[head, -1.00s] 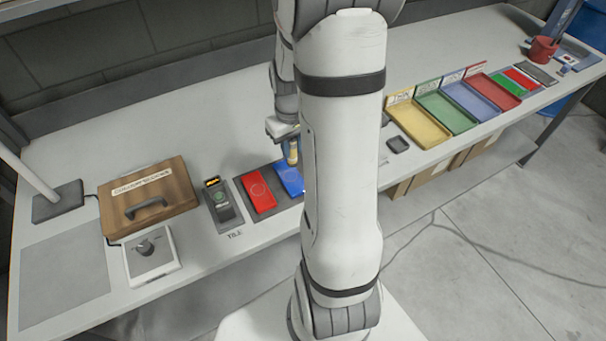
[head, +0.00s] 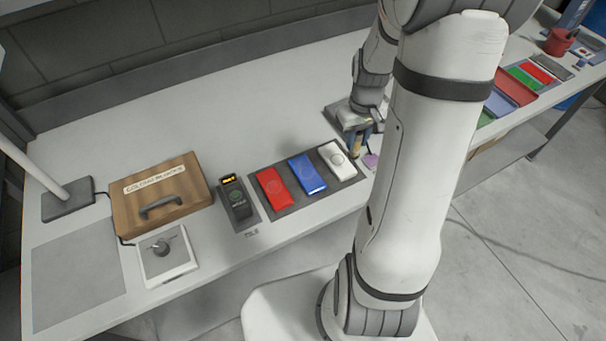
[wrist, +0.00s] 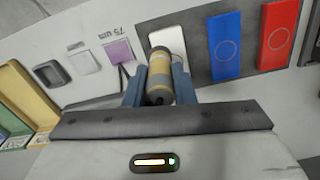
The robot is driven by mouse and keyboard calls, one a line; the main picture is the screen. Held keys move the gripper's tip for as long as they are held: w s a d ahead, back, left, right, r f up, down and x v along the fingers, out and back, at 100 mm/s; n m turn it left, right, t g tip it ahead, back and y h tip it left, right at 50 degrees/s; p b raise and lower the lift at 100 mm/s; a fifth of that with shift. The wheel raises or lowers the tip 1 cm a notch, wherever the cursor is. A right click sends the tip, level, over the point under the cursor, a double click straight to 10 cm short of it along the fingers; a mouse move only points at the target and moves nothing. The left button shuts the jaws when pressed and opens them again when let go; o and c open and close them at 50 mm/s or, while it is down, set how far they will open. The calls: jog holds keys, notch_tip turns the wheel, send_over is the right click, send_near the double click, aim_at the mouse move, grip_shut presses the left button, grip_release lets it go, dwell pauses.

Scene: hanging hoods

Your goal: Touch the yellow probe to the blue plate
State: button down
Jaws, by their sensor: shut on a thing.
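My gripper (head: 356,145) is shut on the yellow probe (head: 355,152), a short yellow cylinder with grey bands. In the wrist view the probe (wrist: 160,78) sits between my two blue-grey fingers (wrist: 158,90). The blue plate (head: 307,175) lies on a dark mat (head: 318,198), between a red plate (head: 273,188) and a white plate (head: 337,158). In the head view my gripper is to the right of the white plate, apart from the blue plate. In the wrist view the blue plate (wrist: 225,47) is right of the probe, whose end overlaps the white plate (wrist: 167,31).
A dark handheld meter (head: 236,202) with a lit display lies left of the red plate. A brown case (head: 163,195) and a white knob box (head: 164,254) stand further left. A small purple square (head: 371,160) is right of my gripper. The bench behind the plates is clear.

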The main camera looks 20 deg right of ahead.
dwell(0.3)
jog(key=shift+a, duration=0.1)
jog(key=shift+a+r, duration=0.15)
jog(key=shift+a, duration=0.1)
jog(key=w+a+m+p, duration=0.3)
jog(key=a+m+p, duration=0.2)
jog(key=a+m, duration=0.4)
jog(key=b, duration=0.4)
send_over(307, 173)
jog(key=shift+f, duration=3.1)
jog(key=shift+f+b, duration=0.55)
jog(key=shift+b, duration=0.05)
jog(key=shift+r, duration=0.15)
